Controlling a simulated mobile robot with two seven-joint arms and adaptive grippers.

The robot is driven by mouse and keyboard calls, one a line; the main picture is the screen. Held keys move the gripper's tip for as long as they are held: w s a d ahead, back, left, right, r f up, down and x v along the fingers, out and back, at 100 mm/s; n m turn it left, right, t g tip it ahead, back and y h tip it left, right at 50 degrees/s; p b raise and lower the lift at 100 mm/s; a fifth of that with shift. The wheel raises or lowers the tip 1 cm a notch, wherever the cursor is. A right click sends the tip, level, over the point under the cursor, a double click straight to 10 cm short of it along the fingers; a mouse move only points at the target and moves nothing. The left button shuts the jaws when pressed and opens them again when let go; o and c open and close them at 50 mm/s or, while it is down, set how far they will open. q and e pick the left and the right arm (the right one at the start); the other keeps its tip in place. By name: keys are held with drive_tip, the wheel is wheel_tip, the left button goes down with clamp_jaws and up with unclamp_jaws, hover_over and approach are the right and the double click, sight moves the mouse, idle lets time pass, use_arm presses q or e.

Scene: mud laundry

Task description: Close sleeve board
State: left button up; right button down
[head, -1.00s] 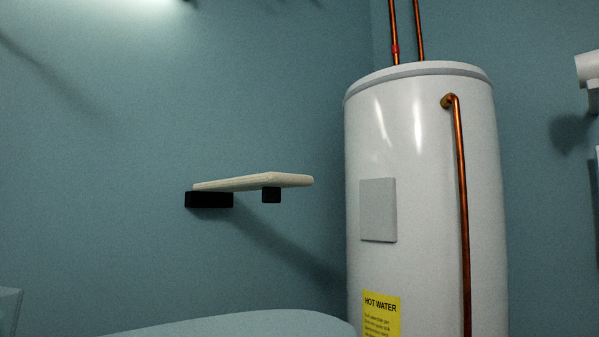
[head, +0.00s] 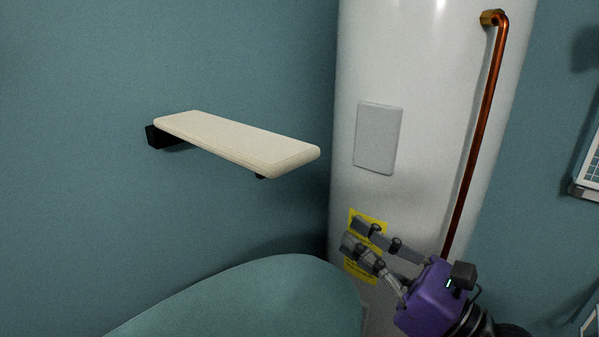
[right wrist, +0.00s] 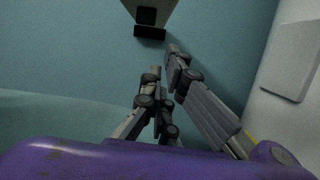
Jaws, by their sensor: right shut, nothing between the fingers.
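The sleeve board (head: 238,140) is a long cream padded board on a black wall bracket (head: 158,137), left of centre in the head view. It sticks out from the blue wall, roughly level. Its underside (right wrist: 150,10) and a black block (right wrist: 150,31) show at the top of the right wrist view. My right gripper (head: 352,233) is purple with grey fingers. It is below and right of the board's free end, apart from it. Its fingers are shut and empty, and they also show in the right wrist view (right wrist: 163,62). My left gripper is not in view.
A tall white water heater (head: 430,120) with a grey panel (head: 378,138), a yellow label and a copper pipe (head: 476,130) stands behind my right gripper. A teal rounded surface (head: 270,290) fills the lower middle. Free space lies between it and the board.

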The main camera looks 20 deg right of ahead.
use_arm(q)
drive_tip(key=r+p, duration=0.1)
drive_tip(key=p, duration=0.1)
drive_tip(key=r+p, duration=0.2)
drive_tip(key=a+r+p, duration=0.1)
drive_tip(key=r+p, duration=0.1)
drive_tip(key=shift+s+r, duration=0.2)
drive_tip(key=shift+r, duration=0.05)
use_arm(e)
drive_tip(key=w+a+r+n, duration=0.1)
drive_tip(key=w+a+r, duration=0.4)
drive_tip(key=w+r, duration=0.1)
drive_tip(key=shift+w+a, duration=0.2)
drive_tip(key=shift+w, duration=0.4)
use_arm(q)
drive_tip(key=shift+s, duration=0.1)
use_arm(e)
drive_tip(key=shift+r, duration=0.1)
use_arm(q)
drive_tip(key=shift+p, duration=0.35)
use_arm(e)
drive_tip(key=shift+r, duration=0.1)
